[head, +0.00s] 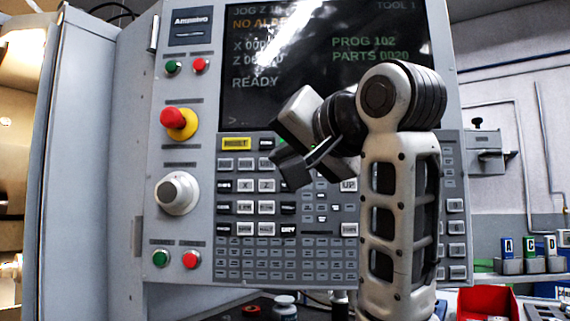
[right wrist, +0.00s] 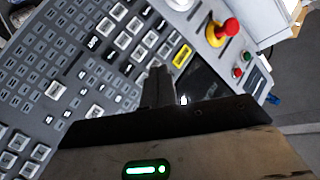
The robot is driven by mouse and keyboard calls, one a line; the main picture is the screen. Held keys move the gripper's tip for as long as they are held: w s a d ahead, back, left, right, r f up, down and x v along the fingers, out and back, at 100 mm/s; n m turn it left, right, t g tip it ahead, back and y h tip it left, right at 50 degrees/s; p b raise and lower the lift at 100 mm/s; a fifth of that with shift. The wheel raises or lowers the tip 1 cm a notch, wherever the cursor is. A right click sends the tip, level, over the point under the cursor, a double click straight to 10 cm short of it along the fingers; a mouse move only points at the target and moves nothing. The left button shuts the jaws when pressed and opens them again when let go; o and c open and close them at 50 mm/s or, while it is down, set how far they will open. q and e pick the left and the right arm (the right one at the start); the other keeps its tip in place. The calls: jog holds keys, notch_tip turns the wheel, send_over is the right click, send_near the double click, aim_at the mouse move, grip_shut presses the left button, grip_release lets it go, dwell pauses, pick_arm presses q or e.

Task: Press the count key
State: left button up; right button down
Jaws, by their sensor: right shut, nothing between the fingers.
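The control panel (head: 205,85) of the machine faces me, with a keypad (head: 265,262) of grey and white keys under the screen (head: 270,100). I cannot read which key is the count key; my right arm hides part of the keypad. My right gripper (head: 288,168) is shut and empty, in front of the upper keypad, near a yellow key (head: 236,143). In the right wrist view its closed fingers (right wrist: 157,88) point at the keys beside the yellow key (right wrist: 182,56). I cannot tell if they touch. My left gripper is not in view.
The screen reads READY, PROG 102 and PARTS 0020. A red mushroom button (head: 179,123) on a yellow base, a grey knob (head: 177,193) and small green and red buttons sit left of the keypad. A red bin (head: 488,303) stands at the lower right.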

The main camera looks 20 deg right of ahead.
jog(key=shift+s+r, duration=0.2)
jog(key=shift+r, duration=0.1)
